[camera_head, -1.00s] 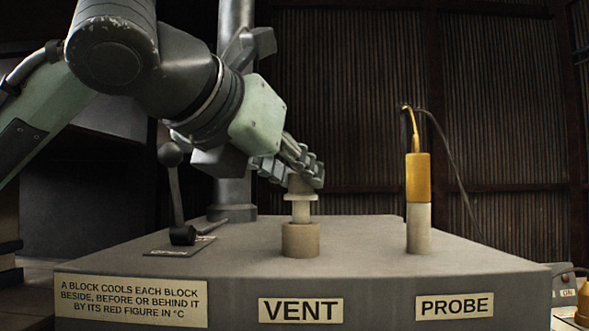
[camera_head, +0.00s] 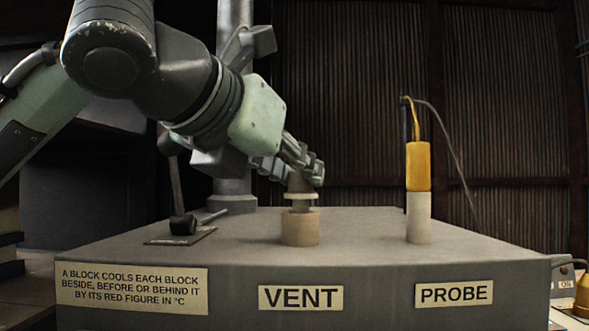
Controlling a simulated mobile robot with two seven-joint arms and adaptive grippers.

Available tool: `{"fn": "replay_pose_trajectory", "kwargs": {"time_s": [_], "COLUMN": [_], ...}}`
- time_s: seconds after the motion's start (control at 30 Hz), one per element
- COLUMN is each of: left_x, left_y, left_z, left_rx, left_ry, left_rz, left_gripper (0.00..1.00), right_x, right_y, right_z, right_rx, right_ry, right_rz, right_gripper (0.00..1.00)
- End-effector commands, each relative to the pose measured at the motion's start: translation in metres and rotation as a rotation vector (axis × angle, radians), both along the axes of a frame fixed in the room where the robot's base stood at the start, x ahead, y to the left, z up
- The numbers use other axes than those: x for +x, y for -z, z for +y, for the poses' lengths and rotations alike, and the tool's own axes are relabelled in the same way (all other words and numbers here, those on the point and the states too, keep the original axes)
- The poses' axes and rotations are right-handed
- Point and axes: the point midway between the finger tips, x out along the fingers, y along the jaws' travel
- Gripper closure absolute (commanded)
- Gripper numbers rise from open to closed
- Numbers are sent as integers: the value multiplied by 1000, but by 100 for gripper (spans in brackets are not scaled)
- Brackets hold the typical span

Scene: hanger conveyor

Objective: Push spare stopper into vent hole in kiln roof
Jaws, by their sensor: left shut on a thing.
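The kiln roof (camera_head: 360,246) is a grey slab with a VENT label on its front face. The vent is a short tan collar (camera_head: 300,230) standing on the roof. The stopper (camera_head: 300,196) is pale, with a wide flange, and sits upright directly over the collar. Its lower part meets or enters the collar's top; how deep it goes is hidden. My left gripper (camera_head: 305,172) reaches in from the left and is shut on the stopper's top. My right gripper is not in view.
A yellow probe (camera_head: 418,166) with a cable stands in a pale sleeve (camera_head: 419,218) on the right. A black-knobbed lever (camera_head: 180,205) stands left of the vent, under my arm. A grey post (camera_head: 235,110) rises behind. The roof's front is clear.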

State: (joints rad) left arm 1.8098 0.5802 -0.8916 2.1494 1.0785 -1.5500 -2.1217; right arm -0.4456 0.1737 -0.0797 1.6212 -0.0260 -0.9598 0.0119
Motion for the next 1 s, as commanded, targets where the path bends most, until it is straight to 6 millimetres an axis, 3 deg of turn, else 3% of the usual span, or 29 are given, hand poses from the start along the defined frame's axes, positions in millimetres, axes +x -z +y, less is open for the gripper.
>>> {"fn": "replay_pose_trajectory", "kwargs": {"time_s": [1.0], "left_x": [0], "left_y": [10], "left_z": [0], "left_rx": [0], "left_ry": [0], "left_rz": [-1], "left_gripper": [100], "right_x": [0], "right_y": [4], "right_z": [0], "right_rx": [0], "right_ry": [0], "right_rz": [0], "right_gripper": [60]}}
